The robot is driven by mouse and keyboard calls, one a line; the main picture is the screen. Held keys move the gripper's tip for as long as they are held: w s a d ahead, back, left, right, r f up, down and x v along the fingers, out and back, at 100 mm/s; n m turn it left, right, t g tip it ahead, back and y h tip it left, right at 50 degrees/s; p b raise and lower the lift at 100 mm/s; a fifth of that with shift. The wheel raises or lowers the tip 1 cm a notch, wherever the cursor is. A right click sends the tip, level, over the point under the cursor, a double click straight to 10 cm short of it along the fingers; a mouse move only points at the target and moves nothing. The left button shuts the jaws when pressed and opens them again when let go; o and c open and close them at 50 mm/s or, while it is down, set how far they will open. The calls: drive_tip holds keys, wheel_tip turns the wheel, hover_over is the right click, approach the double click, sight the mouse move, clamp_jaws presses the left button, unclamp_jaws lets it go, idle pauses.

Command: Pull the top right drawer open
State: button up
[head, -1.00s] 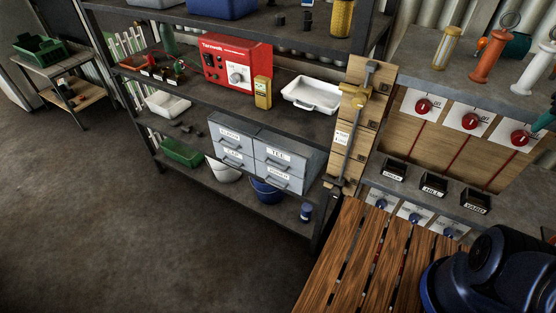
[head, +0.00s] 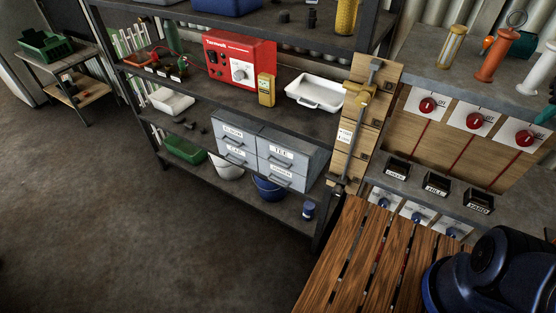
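A grey drawer cabinet (head: 318,157) with a two-by-two set of labelled drawers hangs under the middle shelf. The top right drawer (head: 283,155), labelled TEE, looks shut, with a bar handle on its front. The top left drawer (head: 234,136) is beside it. The bottom left drawer (head: 237,155) and bottom right drawer (head: 282,174) are below, and they look shut too. My gripper is not in view; only dark blue and black parts of my arm show at the lower right, well apart from the cabinet.
A wooden slatted bench (head: 345,255) fills the lower middle right. A wooden board (head: 343,152) with a metal bar stands right of the cabinet. The floor (head: 130,235) in front is clear.

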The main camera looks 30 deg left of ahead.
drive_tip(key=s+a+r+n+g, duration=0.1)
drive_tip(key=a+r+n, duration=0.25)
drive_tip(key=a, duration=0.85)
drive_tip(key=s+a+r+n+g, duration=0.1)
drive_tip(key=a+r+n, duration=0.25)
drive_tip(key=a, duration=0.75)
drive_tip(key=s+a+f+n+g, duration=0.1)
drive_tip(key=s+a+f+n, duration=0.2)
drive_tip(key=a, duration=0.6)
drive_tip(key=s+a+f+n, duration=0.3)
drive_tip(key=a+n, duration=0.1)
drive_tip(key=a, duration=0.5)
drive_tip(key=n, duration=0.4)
hover_over(276, 161)
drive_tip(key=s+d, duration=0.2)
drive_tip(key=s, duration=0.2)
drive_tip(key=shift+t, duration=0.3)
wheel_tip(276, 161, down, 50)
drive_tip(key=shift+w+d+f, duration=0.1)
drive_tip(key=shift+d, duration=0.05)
